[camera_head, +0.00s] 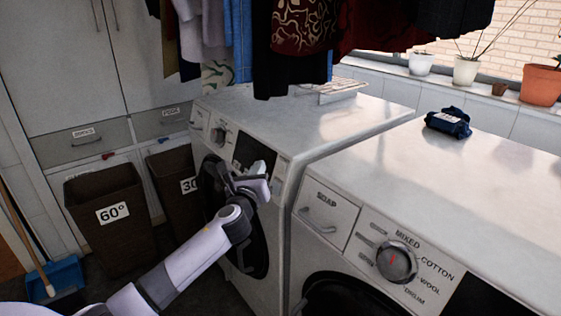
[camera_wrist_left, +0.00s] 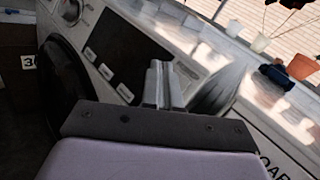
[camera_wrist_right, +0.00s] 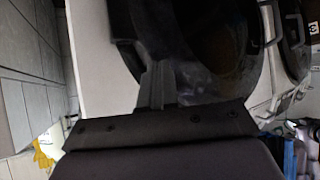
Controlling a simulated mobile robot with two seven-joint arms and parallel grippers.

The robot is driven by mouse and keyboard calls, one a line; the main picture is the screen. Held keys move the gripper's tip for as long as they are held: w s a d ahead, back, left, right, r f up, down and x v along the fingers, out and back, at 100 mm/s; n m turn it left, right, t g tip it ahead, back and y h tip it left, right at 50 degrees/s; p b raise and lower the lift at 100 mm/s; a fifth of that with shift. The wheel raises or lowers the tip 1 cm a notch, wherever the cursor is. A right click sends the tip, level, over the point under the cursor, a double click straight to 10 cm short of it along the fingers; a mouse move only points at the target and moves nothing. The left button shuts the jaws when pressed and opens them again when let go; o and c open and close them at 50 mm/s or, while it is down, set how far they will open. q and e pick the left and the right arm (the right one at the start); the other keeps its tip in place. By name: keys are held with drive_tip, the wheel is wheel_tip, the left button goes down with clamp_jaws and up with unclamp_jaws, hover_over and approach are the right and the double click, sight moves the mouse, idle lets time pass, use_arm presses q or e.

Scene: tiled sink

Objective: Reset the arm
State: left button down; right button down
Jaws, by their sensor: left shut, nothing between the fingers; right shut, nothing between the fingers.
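My left arm comes in from the lower left of the head view. Its gripper (camera_head: 262,178) is in front of the control panel of the far washing machine (camera_head: 290,115). In the left wrist view the left fingers (camera_wrist_left: 160,84) are together and empty, with the machine's panel behind them. My right gripper is outside the head view. In the right wrist view its fingers (camera_wrist_right: 153,86) are together and empty, in front of a dark round machine door (camera_wrist_right: 215,45).
The near washing machine (camera_head: 480,170) stands at the right, with a dark blue bundle (camera_head: 448,122) on top. Baskets marked 60° (camera_head: 108,215) and 30 (camera_head: 178,185) stand at the left. Clothes (camera_head: 300,35) hang above the far machine. A blue dustpan (camera_head: 55,278) lies at the lower left.

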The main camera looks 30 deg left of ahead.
use_arm(q)
drive_tip(key=shift+s+a+r+p, duration=0.15)
drive_tip(key=shift+s+p, duration=0.05)
drive_tip(key=shift+s, duration=0.2)
drive_tip(key=shift+s+a+r+p, duration=0.15)
drive_tip(key=shift+s, duration=0.2)
drive_tip(key=shift+f, duration=0.1)
drive_tip(key=s+d+f+n+g+h, duration=0.25)
drive_tip(key=s+d+f+n, duration=0.4)
drive_tip(key=f, duration=0.35)
drive_tip(key=s+d+f+n+g+h, duration=0.25)
drive_tip(key=s+d+f+n, duration=0.3)
drive_tip(key=s+f, duration=0.3)
drive_tip(key=s+d+f+n+g+h, duration=0.1)
drive_tip(key=s+d+f+n, duration=0.2)
drive_tip(key=s+n, duration=0.4)
drive_tip(key=s+d+f+n+g+h, duration=0.1)
drive_tip(key=s+d+f+n, duration=0.3)
drive_tip(key=s+n, duration=0.4)
drive_tip(key=shift+s+d+h, duration=0.15)
drive_tip(key=shift+s+h, duration=0.2)
drive_tip(key=shift+h, duration=0.15)
